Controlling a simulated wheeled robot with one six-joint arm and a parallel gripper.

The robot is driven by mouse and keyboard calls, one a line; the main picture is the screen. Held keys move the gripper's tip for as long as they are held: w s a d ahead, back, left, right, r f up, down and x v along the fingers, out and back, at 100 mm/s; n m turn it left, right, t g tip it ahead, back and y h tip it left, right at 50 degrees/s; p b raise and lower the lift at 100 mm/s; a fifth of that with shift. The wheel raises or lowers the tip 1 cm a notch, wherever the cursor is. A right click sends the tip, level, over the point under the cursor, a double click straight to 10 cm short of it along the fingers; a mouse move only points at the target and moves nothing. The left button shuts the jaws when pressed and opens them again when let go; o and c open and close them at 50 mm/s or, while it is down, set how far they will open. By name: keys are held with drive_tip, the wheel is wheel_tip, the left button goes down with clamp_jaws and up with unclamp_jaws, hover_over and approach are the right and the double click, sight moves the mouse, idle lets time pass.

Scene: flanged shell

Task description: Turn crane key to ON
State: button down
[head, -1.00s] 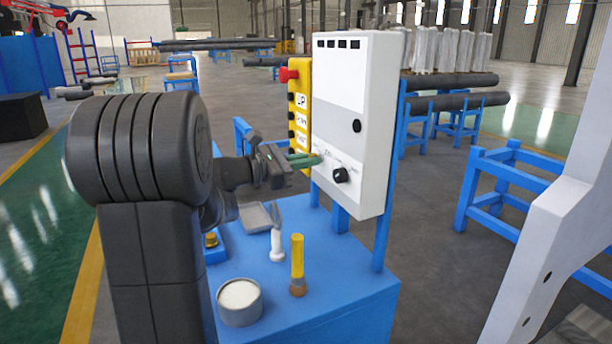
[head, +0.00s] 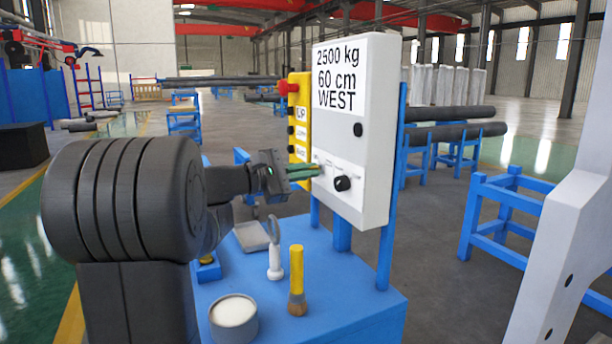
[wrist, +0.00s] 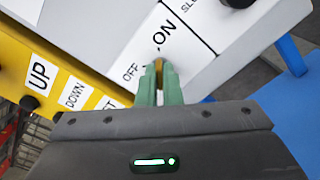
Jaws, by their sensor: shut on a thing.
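The crane key (wrist: 159,66) is a small brass-coloured piece on the white control box (head: 375,180). In the wrist view it sits between the green fingertips of my gripper (wrist: 159,72), which is shut on it. The OFF label (wrist: 130,72) is left of the key and the ON label (wrist: 165,35) is just above it. The fingers cover most of the key, so I cannot tell which way it points. In the head view my gripper (head: 316,171) reaches the box's lower left face, and the key is hidden there.
A black knob (head: 342,183) is right of my fingertips. A yellow pendant (head: 300,140) with a red button hangs left of the box. Below, on the blue table (head: 345,300), stand a brush (head: 297,275), a round tin (head: 234,318) and a small white-handled mirror (head: 275,262).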

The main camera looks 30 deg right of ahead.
drive_tip(key=c, duration=1.6)
unclamp_jaws()
drive_tip(key=shift+a, duration=0.1)
drive_tip(key=w+a+p, duration=0.1)
drive_tip(key=a, duration=1.2)
drive_tip(key=shift+w+a, duration=0.3)
drive_tip(key=s+d, duration=0.1)
drive_tip(key=d, duration=1.2)
drive_tip(key=shift+s+d+b, duration=0.3)
drive_tip(key=shift+d+b, duration=0.1)
drive_tip(key=shift+b, duration=0.05)
